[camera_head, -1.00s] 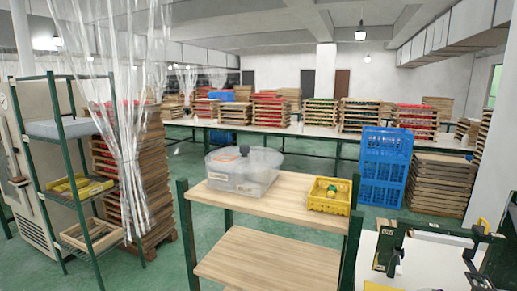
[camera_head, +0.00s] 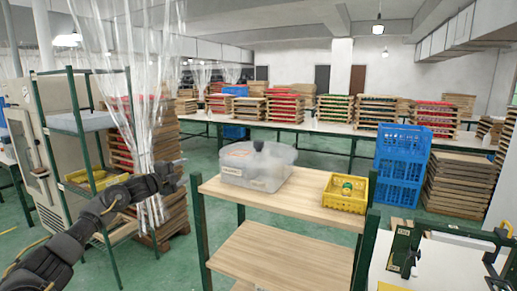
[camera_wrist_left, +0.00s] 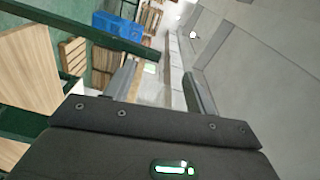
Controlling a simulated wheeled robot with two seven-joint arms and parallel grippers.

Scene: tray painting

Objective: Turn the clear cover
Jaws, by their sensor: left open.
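The clear cover (camera_head: 268,152) is a translucent lid with a dark knob, sitting on a clear box (camera_head: 250,175) with a label. The box stands on the left part of the wooden shelf top. My left gripper (camera_head: 181,170) is in the air to the left of the box, apart from it. In the left wrist view my left gripper (camera_wrist_left: 160,85) has its two fingers spread with nothing between them. The cover does not show in the left wrist view. My right gripper is not in view.
A yellow crate (camera_head: 345,192) stands on the right of the wooden shelf (camera_head: 300,205). Green posts rise at the shelf's corners. A plastic strip curtain (camera_head: 140,100) and a green rack (camera_head: 62,125) are at the left. Blue crates (camera_head: 401,165) stand behind at right.

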